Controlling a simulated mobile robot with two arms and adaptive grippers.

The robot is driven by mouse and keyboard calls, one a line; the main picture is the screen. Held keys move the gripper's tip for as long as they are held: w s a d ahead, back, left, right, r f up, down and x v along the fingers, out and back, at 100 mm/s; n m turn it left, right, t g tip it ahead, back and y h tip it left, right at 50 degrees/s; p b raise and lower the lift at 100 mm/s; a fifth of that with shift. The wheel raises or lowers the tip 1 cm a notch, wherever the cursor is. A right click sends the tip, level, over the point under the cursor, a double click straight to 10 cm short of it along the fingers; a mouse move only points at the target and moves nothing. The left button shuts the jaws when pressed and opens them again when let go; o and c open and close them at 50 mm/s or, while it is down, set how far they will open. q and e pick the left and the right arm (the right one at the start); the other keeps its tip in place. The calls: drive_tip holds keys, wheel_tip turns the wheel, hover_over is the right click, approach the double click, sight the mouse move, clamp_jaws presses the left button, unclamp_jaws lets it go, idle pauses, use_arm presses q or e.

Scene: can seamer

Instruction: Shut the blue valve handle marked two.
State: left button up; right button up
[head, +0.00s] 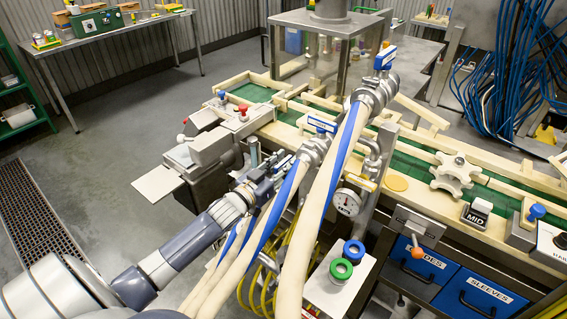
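Several blue valve handles sit on the metal valves of the pale, blue-striped hoses. One blue handle (385,57) stands at the top valve, and another blue handle (321,124) with a pale label lies at the middle valve. A third, partly hidden blue handle seems to be at the lower valve beside my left gripper (276,171). The number marks are too small to read, so I cannot tell which is two. My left gripper reaches in from the lower left, close to the lower valve. Its fingers are too small and dark to show whether they are open or touching the handle. My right gripper is out of view.
The thick hoses (318,205) run close to the right of my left arm. A pressure gauge (346,202) and a green conveyor (400,158) with wooden rails lie beyond. A grey machine with red knobs (212,145) stands behind the gripper.

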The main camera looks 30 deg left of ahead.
use_arm(q)
clamp_jaws()
drive_tip(key=shift+a+m+h, duration=0.1)
drive_tip(key=shift+m+h, duration=0.2)
drive_tip(key=shift+h, duration=0.2)
drive_tip(key=m+h+b, duration=0.2)
drive_tip(key=h, duration=0.1)
drive_tip(key=shift+f+g+b, duration=0.1)
drive_tip(key=shift+g+b, duration=0.2)
drive_tip(key=shift+g, duration=0.1)
drive_tip(key=m+g+h+b, duration=0.2)
drive_tip(key=m+h+b, duration=0.1)
drive_tip(key=h+b, duration=0.1)
drive_tip(key=shift+w+a, duration=0.1)
drive_tip(key=shift+m+g+h+b, duration=1.5)
drive_tip(key=shift+g+h+b, duration=0.15)
drive_tip(key=shift+h, duration=0.25)
